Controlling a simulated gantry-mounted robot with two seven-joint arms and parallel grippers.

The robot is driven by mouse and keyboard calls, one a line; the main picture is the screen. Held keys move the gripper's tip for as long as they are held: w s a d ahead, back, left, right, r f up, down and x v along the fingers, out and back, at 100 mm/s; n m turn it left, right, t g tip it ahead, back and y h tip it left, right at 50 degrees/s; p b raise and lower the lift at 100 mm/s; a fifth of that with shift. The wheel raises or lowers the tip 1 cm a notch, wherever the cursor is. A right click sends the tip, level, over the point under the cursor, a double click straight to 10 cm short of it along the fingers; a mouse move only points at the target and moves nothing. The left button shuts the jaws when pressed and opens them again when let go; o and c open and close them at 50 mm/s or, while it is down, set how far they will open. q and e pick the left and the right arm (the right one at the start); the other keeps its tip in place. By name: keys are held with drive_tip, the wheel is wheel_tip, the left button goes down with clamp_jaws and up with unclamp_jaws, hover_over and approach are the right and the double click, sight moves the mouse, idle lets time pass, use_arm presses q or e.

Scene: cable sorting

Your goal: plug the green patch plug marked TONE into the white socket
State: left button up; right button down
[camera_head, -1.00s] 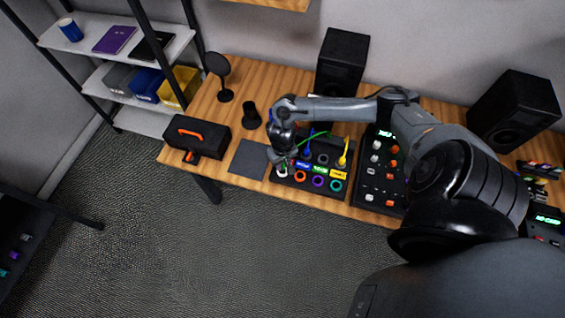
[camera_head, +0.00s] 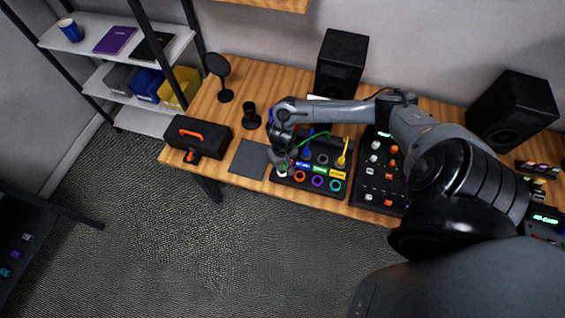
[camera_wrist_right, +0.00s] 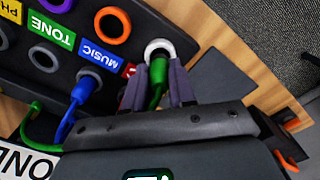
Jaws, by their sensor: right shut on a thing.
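My right gripper (camera_wrist_right: 158,82) is shut on the green plug (camera_wrist_right: 158,70), one finger on each side of it. In the right wrist view the plug's front end meets the near edge of the white socket (camera_wrist_right: 160,45); how deep it sits I cannot tell. In the head view my right gripper (camera_head: 282,163) is over the left front corner of the black patch panel (camera_head: 300,189), at the white socket (camera_head: 281,171). The green cable (camera_head: 316,135) arcs away to the right. A green TONE label (camera_wrist_right: 50,30) is on the panel. My left gripper is not in view.
A blue plug (camera_wrist_right: 68,122) stands beside the MUSIC label, and a yellow plug (camera_head: 343,158) is further right. Orange (camera_wrist_right: 112,24) and other coloured sockets line the panel's front. A dark mat (camera_head: 249,159) lies left of the panel, a mixer (camera_head: 373,190) right.

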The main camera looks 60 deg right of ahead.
idle(0.4)
drive_tip(key=shift+p, duration=0.3)
drive_tip(key=shift+f, duration=0.2)
drive_tip(key=shift+p, duration=0.75)
idle(0.9)
drive_tip(key=shift+f, duration=0.5)
drive_tip(key=shift+f+p, duration=0.25)
drive_tip(key=shift+p, duration=0.15)
idle(0.6)
